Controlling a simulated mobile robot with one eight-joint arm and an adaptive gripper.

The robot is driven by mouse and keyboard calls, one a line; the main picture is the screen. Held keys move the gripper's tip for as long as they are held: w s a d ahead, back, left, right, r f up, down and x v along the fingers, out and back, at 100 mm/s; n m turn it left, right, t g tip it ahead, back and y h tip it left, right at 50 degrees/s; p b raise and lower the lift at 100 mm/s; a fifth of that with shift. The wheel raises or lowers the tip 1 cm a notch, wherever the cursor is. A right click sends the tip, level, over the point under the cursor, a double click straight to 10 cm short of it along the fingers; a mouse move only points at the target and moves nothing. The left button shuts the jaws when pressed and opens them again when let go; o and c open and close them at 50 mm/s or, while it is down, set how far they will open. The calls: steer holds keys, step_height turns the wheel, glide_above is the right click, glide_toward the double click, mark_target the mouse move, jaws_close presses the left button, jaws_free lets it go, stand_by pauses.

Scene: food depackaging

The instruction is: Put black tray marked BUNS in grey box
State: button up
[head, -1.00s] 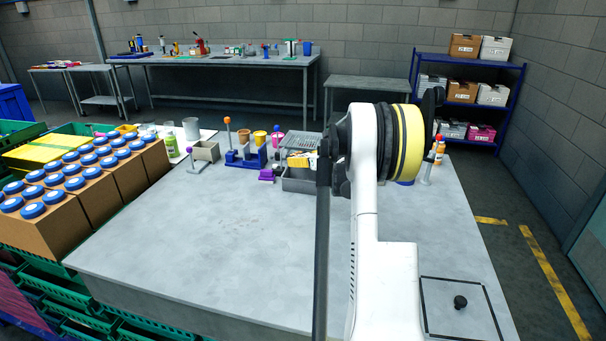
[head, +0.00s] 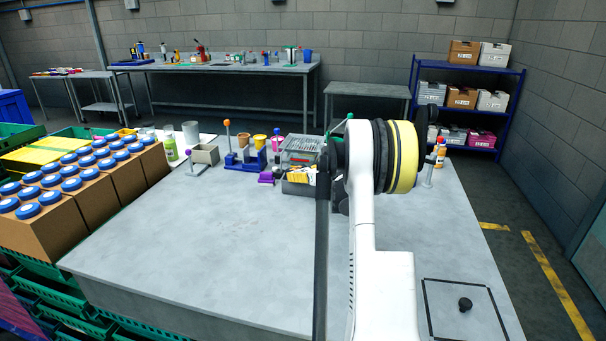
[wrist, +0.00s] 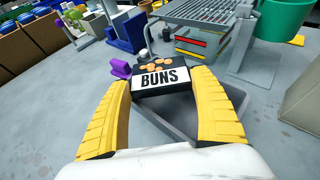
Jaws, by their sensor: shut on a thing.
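The black tray marked BUNS (wrist: 160,77) is held between the yellow fingers of my gripper (wrist: 163,84) in the wrist view. Its label faces the camera, and small orange-brown buns show on its top. My gripper is shut on the tray. The grey box (wrist: 183,130) is below and around the tray, partly hidden by the fingers and wrist. In the head view the grey box (head: 296,188) stands on the table left of my arm, with a yellow and white bit just above its rim. I cannot tell whether the tray touches the box floor.
A purple item (wrist: 121,68) lies beside the box's left side. Behind the box stand a wire rack (wrist: 205,18) and a blue stand (head: 246,160). A green container (wrist: 285,18) is at the right in the wrist view. The table's front (head: 200,255) is clear.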

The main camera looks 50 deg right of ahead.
steer(key=o, duration=1.2)
